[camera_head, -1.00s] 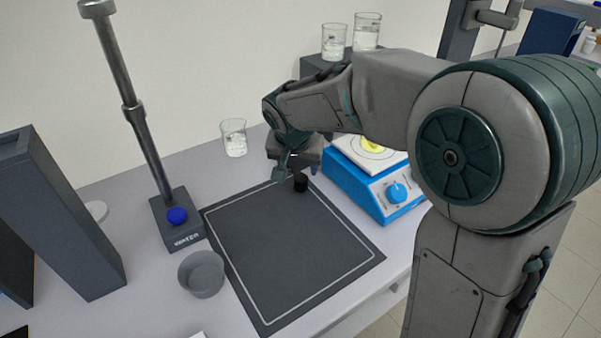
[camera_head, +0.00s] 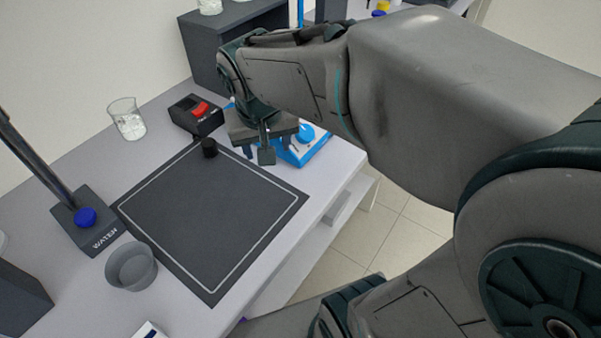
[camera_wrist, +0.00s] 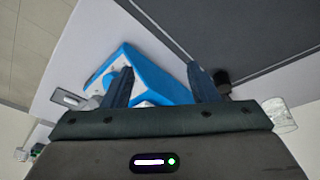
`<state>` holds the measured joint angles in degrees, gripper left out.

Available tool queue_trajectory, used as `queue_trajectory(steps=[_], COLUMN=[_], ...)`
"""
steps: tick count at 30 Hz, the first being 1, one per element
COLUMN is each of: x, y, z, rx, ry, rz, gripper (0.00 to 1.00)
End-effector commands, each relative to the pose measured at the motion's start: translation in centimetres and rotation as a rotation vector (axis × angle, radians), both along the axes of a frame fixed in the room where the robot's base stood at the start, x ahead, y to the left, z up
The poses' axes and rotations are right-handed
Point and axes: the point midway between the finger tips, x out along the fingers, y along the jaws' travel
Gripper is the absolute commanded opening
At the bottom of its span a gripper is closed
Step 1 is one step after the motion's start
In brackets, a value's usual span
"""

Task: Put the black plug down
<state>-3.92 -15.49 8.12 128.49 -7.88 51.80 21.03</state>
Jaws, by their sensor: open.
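The black plug (camera_head: 209,148) stands on the far corner of the dark mat (camera_head: 205,215), across its pale outline. In the wrist view the plug (camera_wrist: 222,80) shows just outside the finger on the right. My gripper (camera_head: 256,153) is open and empty, to the right of the plug and apart from it. In the wrist view my gripper's two fingers (camera_wrist: 160,85) are spread, with the blue device (camera_wrist: 150,75) behind them.
A black box with a red switch (camera_head: 197,114) stands behind the plug. The blue device (camera_head: 305,145) is just beyond my gripper. A glass beaker (camera_head: 127,119), a grey bowl (camera_head: 131,267) and the WATER stand (camera_head: 88,222) are at left. The mat's middle is clear.

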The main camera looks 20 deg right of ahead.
Motion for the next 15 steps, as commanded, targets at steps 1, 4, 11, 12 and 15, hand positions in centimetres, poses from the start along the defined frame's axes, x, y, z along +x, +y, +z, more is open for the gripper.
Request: queue_trajectory(steps=[1, 4, 11, 12, 15], x=[-2.1, -5.3, -8.7, -8.8, -8.9], y=[-1.5, -3.2, -4.7, -4.7, -4.7], z=[-0.6, -2.0, -3.8, -3.9, -3.9], rx=[0.009, 0.031, 0.067, 0.068, 0.069], ry=[0.01, 0.03, 0.045, 0.046, 0.047], rz=[0.005, 0.032, 0.07, 0.073, 0.075], gripper=[0.53, 0.53, 0.53, 0.53, 0.53])
